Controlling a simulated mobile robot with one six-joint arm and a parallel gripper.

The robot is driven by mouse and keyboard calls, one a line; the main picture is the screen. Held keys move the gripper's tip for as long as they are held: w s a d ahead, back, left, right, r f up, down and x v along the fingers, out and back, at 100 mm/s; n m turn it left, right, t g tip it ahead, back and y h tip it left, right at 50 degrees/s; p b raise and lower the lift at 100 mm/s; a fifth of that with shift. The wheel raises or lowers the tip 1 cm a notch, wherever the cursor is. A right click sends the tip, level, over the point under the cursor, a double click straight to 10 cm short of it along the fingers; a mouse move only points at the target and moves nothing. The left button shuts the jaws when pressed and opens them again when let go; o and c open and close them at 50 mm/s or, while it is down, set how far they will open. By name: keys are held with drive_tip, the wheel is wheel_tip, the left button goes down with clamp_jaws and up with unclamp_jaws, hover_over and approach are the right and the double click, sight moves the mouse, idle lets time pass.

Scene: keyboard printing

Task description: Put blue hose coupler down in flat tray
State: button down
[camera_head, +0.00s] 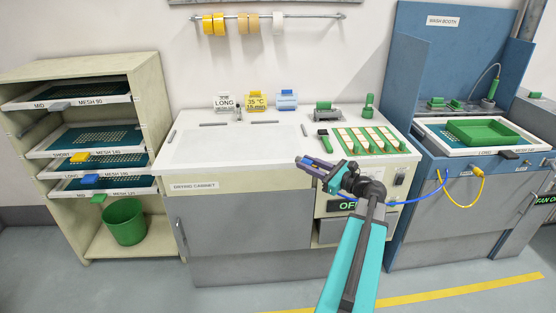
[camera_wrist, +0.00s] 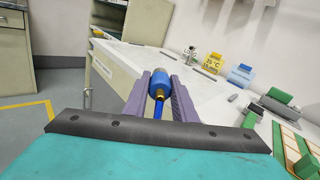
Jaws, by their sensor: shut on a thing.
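My gripper (camera_head: 313,166) is in front of the drying cabinet's top edge. In the wrist view its two purple fingers (camera_wrist: 160,84) are shut on the blue hose coupler (camera_wrist: 159,87), with a blue hose trailing back towards me. In the head view the coupler is too small to tell apart from the fingers. The blue hose (camera_head: 412,199) runs right from beside my arm to the wash booth's front. A green shallow tray (camera_head: 485,145) sits in the wash booth, well to the right of my gripper. I cannot tell for sure that it is the flat tray.
A yellow hose (camera_head: 479,182) hangs at the booth's front. A screen rack (camera_head: 90,150) with a green bin (camera_head: 125,222) stands at left.

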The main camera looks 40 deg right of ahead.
drive_tip(key=p, duration=0.3)
hover_over(280, 161)
drive_tip(key=shift+f, duration=0.75)
drive_tip(key=shift+w, duration=0.1)
drive_tip(key=shift+f, duration=1.75)
drive_tip(key=shift+f, duration=0.15)
drive_tip(key=c, duration=1.5)
unclamp_jaws()
drive_tip(key=shift+o, duration=0.2)
drive_tip(key=s+b, duration=0.1)
drive_tip(key=s, duration=1.1)
drive_tip(key=shift+d+b, duration=0.35)
drive_tip(key=shift+d, duration=0.1)
